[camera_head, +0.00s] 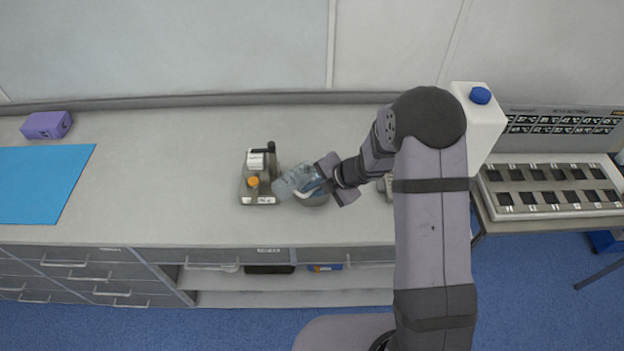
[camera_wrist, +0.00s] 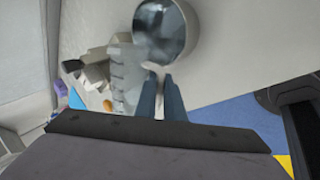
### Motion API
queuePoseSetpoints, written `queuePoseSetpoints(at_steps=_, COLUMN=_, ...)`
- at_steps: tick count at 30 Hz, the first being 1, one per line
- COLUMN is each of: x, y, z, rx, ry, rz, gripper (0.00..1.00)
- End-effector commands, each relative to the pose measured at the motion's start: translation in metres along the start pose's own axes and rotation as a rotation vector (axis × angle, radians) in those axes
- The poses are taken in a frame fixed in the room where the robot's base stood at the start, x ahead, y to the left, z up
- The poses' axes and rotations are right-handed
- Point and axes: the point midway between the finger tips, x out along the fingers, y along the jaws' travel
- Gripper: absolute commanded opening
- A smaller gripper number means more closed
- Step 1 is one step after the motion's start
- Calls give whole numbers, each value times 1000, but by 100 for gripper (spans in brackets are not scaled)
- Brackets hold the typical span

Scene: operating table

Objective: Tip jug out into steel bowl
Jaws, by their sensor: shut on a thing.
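The clear jug (camera_head: 292,181) is held at the middle of the worktop, and it looks tilted over to the left. The steel bowl (camera_head: 314,198) sits just below and beside it, partly hidden by the jug and my gripper. My gripper (camera_head: 322,184) is shut on the jug from the right. In the wrist view the jug (camera_wrist: 128,75) is left of my fingertips (camera_wrist: 161,82), and the round, shiny bowl (camera_wrist: 165,32) is beyond them. I cannot tell whether anything is flowing from the jug.
A grey device with an orange-capped item (camera_head: 253,182) stands close left of the jug. A blue mat (camera_head: 40,185) and purple box (camera_head: 46,125) lie far left. A white bottle with a blue cap (camera_head: 484,125) and a slotted tray (camera_head: 545,187) are right.

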Motion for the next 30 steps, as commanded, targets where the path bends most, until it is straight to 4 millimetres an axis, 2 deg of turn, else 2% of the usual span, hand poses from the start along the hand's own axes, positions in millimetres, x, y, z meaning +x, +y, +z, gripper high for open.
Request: queuePoseSetpoints(at_steps=30, x=-5, y=4, z=6, rx=79, ry=111, rz=2, gripper=0)
